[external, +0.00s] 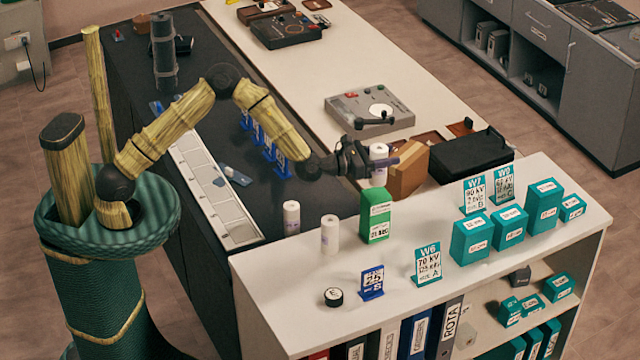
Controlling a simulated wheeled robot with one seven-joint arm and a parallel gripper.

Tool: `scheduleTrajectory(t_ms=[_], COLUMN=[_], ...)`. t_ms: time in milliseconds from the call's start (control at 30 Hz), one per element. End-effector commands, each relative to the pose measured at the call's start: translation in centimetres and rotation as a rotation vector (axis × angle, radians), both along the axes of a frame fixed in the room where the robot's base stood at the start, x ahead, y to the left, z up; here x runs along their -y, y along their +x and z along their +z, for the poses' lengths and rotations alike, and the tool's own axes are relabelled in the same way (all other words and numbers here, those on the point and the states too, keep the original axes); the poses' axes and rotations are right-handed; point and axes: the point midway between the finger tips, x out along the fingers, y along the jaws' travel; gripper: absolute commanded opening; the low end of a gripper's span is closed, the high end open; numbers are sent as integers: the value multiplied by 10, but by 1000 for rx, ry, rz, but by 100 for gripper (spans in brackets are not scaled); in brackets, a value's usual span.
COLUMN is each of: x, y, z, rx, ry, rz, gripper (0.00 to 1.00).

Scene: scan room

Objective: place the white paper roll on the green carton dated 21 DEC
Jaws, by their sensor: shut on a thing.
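My gripper (378,161) is shut on a white paper roll (378,178). It holds the roll upright, behind and above the green carton as seen here, with a finger across the roll's middle. The bright green carton (376,216) stands upright on the white shelf top, its label reading 21 DEC. Nothing lies on its top face. The roll is apart from the carton in the picture; its exact height is hard to tell.
Two more white rolls (291,217) (330,234) stand left of the carton. A brown box (407,170) and a black case (471,155) are right of my gripper. Several teal boxes (471,239) and sign cards (428,264) fill the right.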

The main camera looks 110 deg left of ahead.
Motion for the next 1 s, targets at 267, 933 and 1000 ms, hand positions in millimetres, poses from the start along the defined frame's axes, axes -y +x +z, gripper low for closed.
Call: scheduleTrajectory(t_ms=[267, 933, 1000], x=[0, -1, 0], y=[0, 0, 0], z=[-27, -39, -39], rx=[-2, 0, 0], ry=[-2, 0, 0], rz=[0, 1, 0], gripper=[17, 64, 64])
